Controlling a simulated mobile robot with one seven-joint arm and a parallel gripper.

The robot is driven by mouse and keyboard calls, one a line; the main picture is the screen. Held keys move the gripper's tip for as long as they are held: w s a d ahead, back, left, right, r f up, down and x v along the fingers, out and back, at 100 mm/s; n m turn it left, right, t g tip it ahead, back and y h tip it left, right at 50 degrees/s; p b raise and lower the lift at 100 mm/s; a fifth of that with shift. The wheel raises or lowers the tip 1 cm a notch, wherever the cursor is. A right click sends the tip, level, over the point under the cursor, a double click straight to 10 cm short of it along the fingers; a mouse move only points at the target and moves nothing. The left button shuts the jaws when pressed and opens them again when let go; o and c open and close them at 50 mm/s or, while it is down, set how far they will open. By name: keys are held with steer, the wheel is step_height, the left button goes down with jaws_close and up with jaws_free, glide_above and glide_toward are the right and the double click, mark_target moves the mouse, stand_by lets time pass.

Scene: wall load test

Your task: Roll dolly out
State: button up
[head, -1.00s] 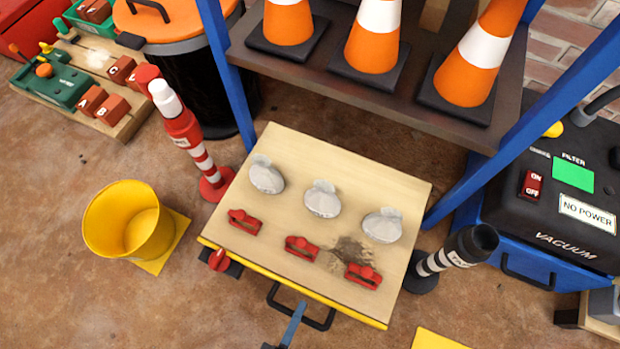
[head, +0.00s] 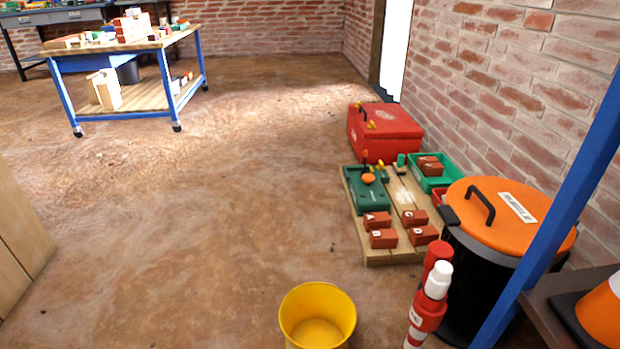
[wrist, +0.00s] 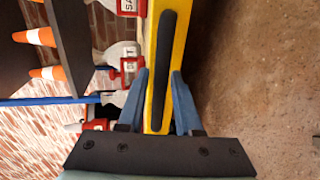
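The dolly is out of the head view now. In the wrist view its yellow front edge (wrist: 176,45) runs up the picture, with a black bar handle (wrist: 163,60) in front of it. My gripper (wrist: 160,72) has its two blue fingers apart, one on each side of the handle. A gap shows between the fingers and the bar, so I see no firm grip. Red labelled pieces (wrist: 128,70) and pale silvery pieces (wrist: 122,50) show beside the yellow edge. Most of the dolly's top is hidden or outside the wrist view.
A yellow bucket (head: 317,318) and a red-white post (head: 430,305) stand at the bottom. A black bin with an orange lid (head: 510,215), a wooden pallet (head: 395,255) and a red chest (head: 384,130) line the right wall. The central floor is open towards a blue workbench (head: 120,45).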

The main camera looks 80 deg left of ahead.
steer(key=shift+o, duration=0.7)
steer(key=p+v, duration=0.1)
steer(key=v, duration=1.2)
